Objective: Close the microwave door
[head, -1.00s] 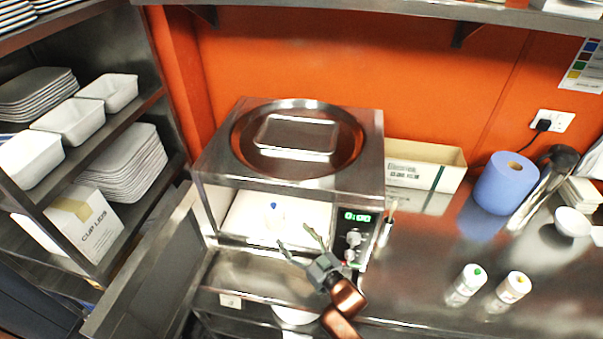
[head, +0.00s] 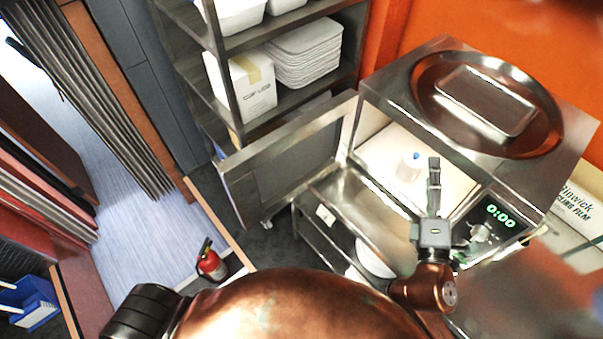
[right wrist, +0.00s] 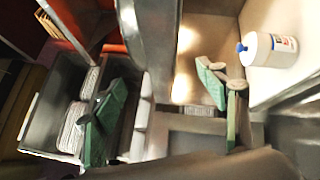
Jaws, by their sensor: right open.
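The steel microwave (head: 470,90) stands on the counter at the right of the head view. Its door (head: 290,165) is open, swung out to the left with its inner face showing. A white bottle with a blue cap (head: 409,168) stands inside; it also shows in the right wrist view (right wrist: 272,50). My right gripper (head: 434,165) is in front of the opening, right of the door, apart from it in the head view. Its two green fingers are spread in the right wrist view (right wrist: 165,115), with nothing seen held. My left gripper is not in view.
A steel shelf rack with white containers (head: 300,57) and a carton (head: 240,85) stands behind the door. A red fire extinguisher (head: 211,262) is on the floor at the left. A steel tray (head: 487,100) lies on the microwave. My copper arm covers the bottom.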

